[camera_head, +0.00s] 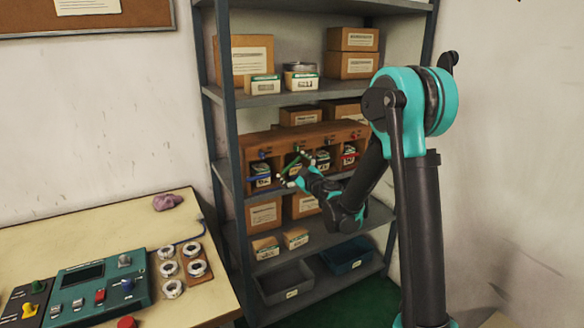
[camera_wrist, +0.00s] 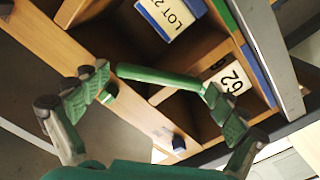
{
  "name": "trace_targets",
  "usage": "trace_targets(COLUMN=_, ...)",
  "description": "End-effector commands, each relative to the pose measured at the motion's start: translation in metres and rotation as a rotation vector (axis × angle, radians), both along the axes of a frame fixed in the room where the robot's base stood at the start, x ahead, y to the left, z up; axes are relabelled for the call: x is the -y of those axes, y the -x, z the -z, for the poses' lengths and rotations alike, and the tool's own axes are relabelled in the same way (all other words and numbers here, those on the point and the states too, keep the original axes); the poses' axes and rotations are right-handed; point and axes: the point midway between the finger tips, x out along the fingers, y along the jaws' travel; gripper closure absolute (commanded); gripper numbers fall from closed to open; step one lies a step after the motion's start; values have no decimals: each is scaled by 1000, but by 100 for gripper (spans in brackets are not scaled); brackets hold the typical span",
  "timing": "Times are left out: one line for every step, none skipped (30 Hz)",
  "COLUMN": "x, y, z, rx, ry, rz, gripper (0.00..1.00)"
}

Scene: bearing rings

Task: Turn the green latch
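The green latch (camera_wrist: 160,76) is a long green bar in front of the wooden rack's compartments, seen in the wrist view. My gripper (camera_wrist: 157,84) is open, with its two green-padded fingers spread wide. The bar lies across the gap between them. Its right end meets or overlaps the right fingertip; I cannot tell whether they touch. The left fingertip is apart from the bar's left end, near a small green knob (camera_wrist: 111,91). In the head view my gripper (camera_head: 296,169) is at the front of the wooden rack (camera_head: 331,131), and its fingers partly hide the latch.
The rack stands on a grey metal shelf (camera_head: 230,114) with cardboard boxes above and below. Blue latch parts (camera_head: 260,178) are left of my gripper and red ones (camera_head: 351,154) right. A workbench (camera_head: 80,228) with a control panel (camera_head: 95,290) stands at the left.

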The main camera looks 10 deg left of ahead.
Motion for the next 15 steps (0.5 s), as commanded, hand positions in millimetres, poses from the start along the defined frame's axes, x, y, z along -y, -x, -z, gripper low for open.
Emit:
trace_targets(x=0, y=0, z=0, rx=0, ry=0, rz=0, gripper=15)
trace_targets(x=0, y=0, z=0, rx=0, ry=0, rz=0, gripper=19)
trace_targets(x=0, y=0, z=0, rx=0, ry=0, rz=0, gripper=24)
trace_targets(x=0, y=0, z=0, rx=0, ry=0, rz=0, gripper=27)
trace_targets(x=0, y=0, z=0, rx=0, ry=0, rz=0, gripper=31)
trace_targets(x=0, y=0, z=0, rx=0, ry=0, rz=0, gripper=36)
trace_targets(x=0, y=0, z=0, rx=0, ry=0, rz=0, gripper=40)
trace_targets(x=0, y=0, z=0, rx=0, ry=0, rz=0, gripper=43)
trace_targets(x=0, y=0, z=0, rx=0, ry=0, rz=0, gripper=48)
trace_targets(x=0, y=0, z=0, rx=0, ry=0, rz=0, gripper=52)
trace_targets(x=0, y=0, z=0, rx=0, ry=0, rz=0, gripper=56)
trace_targets(x=0, y=0, z=0, rx=0, ry=0, rz=0, gripper=61)
trace_targets(x=0, y=0, z=0, rx=0, ry=0, rz=0, gripper=65)
trace_targets(x=0, y=0, z=0, rx=0, ry=0, rz=0, gripper=68)
trace_targets(x=0, y=0, z=0, rx=0, ry=0, rz=0, gripper=68)
